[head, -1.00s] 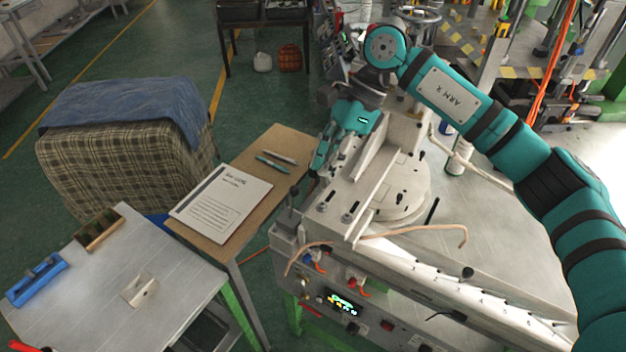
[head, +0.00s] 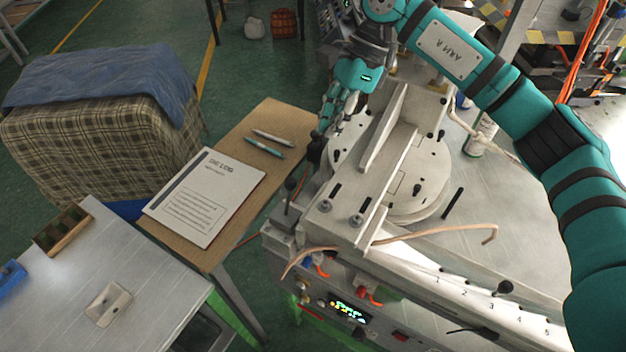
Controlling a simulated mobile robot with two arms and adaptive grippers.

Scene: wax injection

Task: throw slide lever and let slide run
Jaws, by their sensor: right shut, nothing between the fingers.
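The pale metal machine (head: 463,240) fills the right half of the head view, with long upright bars over a round plate (head: 432,175). I cannot tell for certain that this is the slide lever. My right gripper (head: 318,143) is shut and empty, just above and behind that lever, with its dark fingertips pointing down. Whether it touches the lever cannot be told. My left gripper is out of view.
A narrow wooden table (head: 224,251) with a printed log sheet (head: 207,198) and two pens stands left of the machine. A metal table (head: 150,305) is at the lower left. A bent copper-coloured tube (head: 440,232) crosses the machine.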

